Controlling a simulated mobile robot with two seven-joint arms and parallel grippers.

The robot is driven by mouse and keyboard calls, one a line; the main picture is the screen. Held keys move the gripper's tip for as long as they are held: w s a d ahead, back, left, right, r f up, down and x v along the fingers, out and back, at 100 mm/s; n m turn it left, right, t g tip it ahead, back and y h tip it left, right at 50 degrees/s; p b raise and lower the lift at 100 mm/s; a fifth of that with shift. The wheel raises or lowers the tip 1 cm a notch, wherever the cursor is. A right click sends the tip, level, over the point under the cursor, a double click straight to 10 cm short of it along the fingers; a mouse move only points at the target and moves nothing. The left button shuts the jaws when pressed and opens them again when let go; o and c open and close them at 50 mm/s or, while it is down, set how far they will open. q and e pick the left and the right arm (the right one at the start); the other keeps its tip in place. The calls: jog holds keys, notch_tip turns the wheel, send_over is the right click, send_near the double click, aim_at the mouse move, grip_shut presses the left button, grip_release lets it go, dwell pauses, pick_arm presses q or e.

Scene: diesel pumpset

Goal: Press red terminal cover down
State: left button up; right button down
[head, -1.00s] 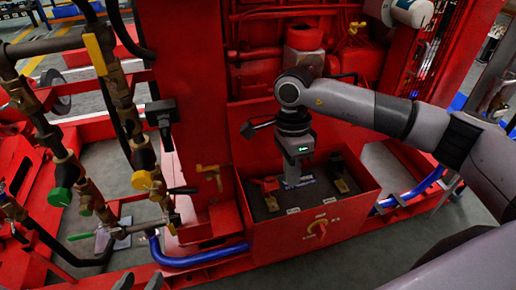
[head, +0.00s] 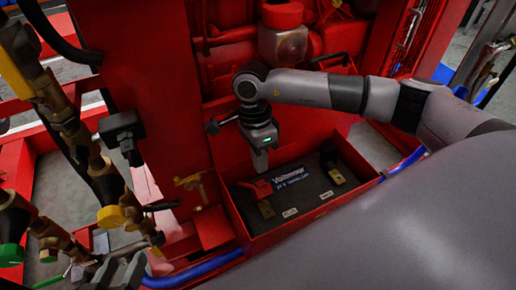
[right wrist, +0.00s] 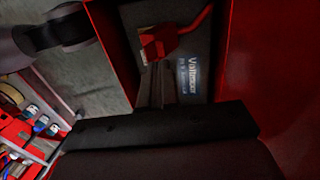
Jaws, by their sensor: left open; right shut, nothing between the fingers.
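The red terminal cover (head: 256,188) sits on the left side of the battery (head: 300,196), beside a brass-coloured terminal. It also shows in the right wrist view (right wrist: 178,42), with its arm slanting up to the right. My right gripper (head: 261,170) is shut and empty, pointing down just above and behind the cover; I cannot tell whether they touch. In the right wrist view its fingertips (right wrist: 152,78) are close below the cover. My left gripper (head: 118,268) is open and empty at the bottom left, away from the battery.
The battery sits in a red open-topped box (head: 285,235) whose walls surround it. A second terminal (head: 335,175) with a black cover is on its right. Valves and pipes (head: 110,190) crowd the left. A blue hose (head: 195,268) runs below the box.

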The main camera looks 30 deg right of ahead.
aim_at(262, 182)
pick_arm(q)
jog(key=shift+w+d+f+h+b, duration=0.1)
jog(key=shift+w+d+h+b, duration=0.1)
jog(key=shift+d+h+b, duration=0.15)
pick_arm(e)
jog(key=shift+s+f, duration=0.15)
jog(key=shift+f, duration=0.75)
jog(key=shift+s+f, duration=0.15)
jog(key=shift+f, duration=0.75)
pick_arm(q)
jog(key=shift+s+d, duration=0.1)
